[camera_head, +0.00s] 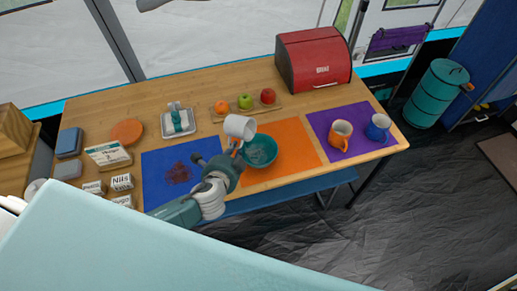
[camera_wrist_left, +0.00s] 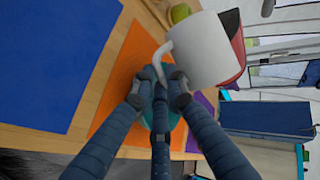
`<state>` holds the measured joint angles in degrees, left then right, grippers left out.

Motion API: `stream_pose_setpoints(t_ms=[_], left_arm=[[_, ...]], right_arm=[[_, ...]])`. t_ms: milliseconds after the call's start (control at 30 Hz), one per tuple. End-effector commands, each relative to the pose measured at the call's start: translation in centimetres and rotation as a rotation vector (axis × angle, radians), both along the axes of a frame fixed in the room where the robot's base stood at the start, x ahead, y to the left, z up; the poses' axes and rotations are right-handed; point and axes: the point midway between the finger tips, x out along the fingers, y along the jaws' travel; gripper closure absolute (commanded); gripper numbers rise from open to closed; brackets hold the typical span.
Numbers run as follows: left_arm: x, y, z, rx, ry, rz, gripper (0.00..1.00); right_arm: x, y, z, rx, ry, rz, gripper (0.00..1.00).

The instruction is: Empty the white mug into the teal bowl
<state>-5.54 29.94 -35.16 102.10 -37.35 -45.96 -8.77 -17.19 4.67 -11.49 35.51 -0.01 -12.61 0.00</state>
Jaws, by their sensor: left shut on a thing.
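The white mug (camera_head: 239,127) is held by my left gripper (camera_head: 234,148) above the far left edge of the teal bowl (camera_head: 263,151). The gripper is shut on the mug's handle, which shows between the fingers in the left wrist view (camera_wrist_left: 160,78). The mug (camera_wrist_left: 204,48) looks tilted in the head view; its inside is hidden. The bowl stands on the orange mat (camera_head: 291,142) and its inside looks dark, with contents I cannot make out. In the left wrist view the bowl (camera_wrist_left: 178,132) is mostly hidden behind the fingers. My right gripper is not in view.
The blue mat (camera_head: 160,162) lies left, with a dark red patch. The purple mat (camera_head: 349,121) at right carries an orange mug (camera_head: 340,134) and a blue mug (camera_head: 378,127). Fruit on a board (camera_head: 246,112) and a red bread box (camera_head: 313,60) stand behind.

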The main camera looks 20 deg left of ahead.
Motion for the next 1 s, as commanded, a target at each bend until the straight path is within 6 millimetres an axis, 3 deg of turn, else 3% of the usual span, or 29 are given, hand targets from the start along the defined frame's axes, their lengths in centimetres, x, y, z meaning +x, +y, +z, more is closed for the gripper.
stream_pose_setpoints(t_ms=[233, 1000], left_arm=[[-0.1, -0.6, 0.2, 0.064, -0.015, 0.001, 1.0], [0.0, 0.1, -0.5, 0.144, -0.033, 0.002, 1.0]], right_arm=[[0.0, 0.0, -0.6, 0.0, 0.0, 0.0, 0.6], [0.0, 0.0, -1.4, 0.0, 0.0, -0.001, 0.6]])
